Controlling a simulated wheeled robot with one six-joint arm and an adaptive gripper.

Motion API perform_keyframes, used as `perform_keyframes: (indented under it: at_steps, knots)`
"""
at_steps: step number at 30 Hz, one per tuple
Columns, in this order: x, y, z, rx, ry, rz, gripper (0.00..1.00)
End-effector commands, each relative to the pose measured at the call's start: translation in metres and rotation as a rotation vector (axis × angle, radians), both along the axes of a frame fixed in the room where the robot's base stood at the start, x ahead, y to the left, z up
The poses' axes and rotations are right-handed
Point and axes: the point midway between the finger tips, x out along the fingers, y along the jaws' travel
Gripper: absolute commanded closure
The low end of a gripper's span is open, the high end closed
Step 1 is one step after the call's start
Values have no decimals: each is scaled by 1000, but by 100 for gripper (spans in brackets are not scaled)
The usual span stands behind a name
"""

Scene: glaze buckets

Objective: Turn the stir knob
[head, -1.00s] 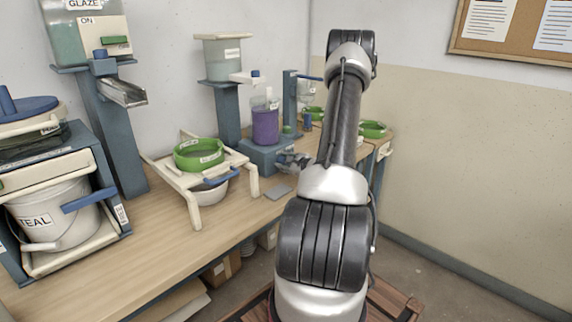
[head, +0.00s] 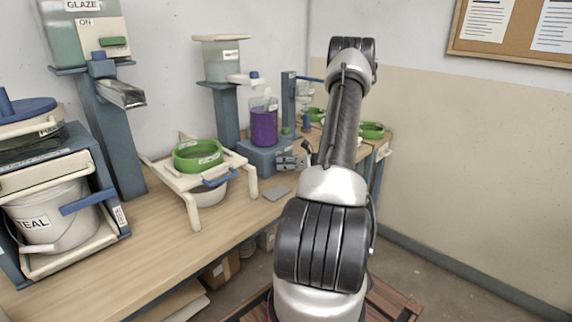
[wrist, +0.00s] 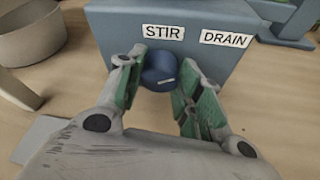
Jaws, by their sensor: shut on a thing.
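The stir knob (wrist: 160,72) is a round blue knob with a small white mark, on the front of a blue box (wrist: 110,30) below a label reading STIR. My gripper (wrist: 157,80) has its green-padded fingers on either side of the knob, shut on it. In the head view my gripper (head: 291,161) is at the front of the same blue box (head: 257,158), and the knob is hidden there. A clear vessel of purple liquid (head: 263,127) stands on the box.
A DRAIN label (wrist: 225,39) is right of STIR. A white stand (head: 247,173) with a green sieve (head: 198,155) is left of the box. A grey plate (head: 277,193) lies on the bench in front.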

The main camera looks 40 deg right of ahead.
Motion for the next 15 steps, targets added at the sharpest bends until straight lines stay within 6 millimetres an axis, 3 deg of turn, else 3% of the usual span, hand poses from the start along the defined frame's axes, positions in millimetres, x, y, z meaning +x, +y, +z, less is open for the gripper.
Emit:
perform_keyframes:
  at_steps: [15]
  knots:
    - [0,-2,0,136,9,-3,88]
